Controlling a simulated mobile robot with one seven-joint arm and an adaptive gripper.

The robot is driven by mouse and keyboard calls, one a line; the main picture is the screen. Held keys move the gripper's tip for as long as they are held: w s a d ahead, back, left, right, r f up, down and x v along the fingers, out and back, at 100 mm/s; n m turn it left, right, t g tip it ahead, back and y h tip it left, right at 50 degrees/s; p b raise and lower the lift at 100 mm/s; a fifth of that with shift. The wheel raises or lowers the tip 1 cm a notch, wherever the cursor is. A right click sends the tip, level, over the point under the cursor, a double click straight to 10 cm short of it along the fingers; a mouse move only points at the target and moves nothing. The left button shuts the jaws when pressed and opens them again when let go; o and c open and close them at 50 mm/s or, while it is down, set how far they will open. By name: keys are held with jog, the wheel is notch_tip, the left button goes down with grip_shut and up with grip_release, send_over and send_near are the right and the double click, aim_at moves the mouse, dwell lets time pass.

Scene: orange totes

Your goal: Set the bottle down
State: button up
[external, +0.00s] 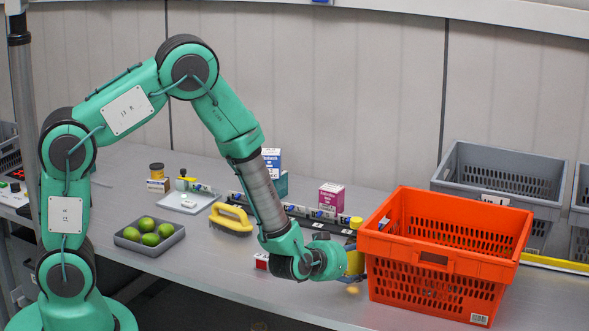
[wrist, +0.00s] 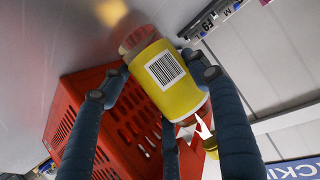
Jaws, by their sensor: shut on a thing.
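A yellow bottle (external: 355,262) with a white barcode label is in my gripper, just left of the orange tote (external: 440,285). In the wrist view the bottle (wrist: 180,95) lies between the dark fingers of my gripper (wrist: 152,66), which are shut around its sides. One end of it looks clear and reddish. My gripper (external: 345,264) is low over the table's front part in the external view, and the arm hides part of the bottle. I cannot tell whether the bottle touches the table.
The orange tote (wrist: 75,95) is close beside the fingers. A grey crate (external: 500,172) stands behind it. A grey tray of green fruit (external: 150,250), a yellow-handled brush (external: 231,218) and several small boxes are to the left. A small orange-yellow spot (external: 352,291) shows on the table.

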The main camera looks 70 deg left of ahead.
aim_at(352, 260)
dwell(0.3)
jog(key=shift+w+a+f+b, duration=0.15)
jog(key=shift+w+a, duration=0.2)
jog(key=shift+w, duration=0.25)
jog(key=shift+w+a+b, duration=0.15)
jog(key=shift+w+a, duration=0.15)
jog(key=shift+w, duration=0.25)
jog(key=shift+w+a+f+b, duration=0.15)
jog(key=shift+w+a, duration=0.2)
jog(key=shift+w, duration=0.25)
jog(key=shift+f, duration=0.45)
jog(key=shift+f, duration=0.1)
jog(key=o, duration=1.5)
jog(key=shift+s+f, duration=0.1)
jog(key=shift+c, duration=0.2)
jog(key=shift+s+d+r, duration=0.1)
jog(key=shift+r, duration=0.15)
jog(key=p+v, duration=0.2)
jog(key=v, duration=0.9)
jog(key=shift+s+d, duration=0.25)
jog(key=shift+s, duration=0.05)
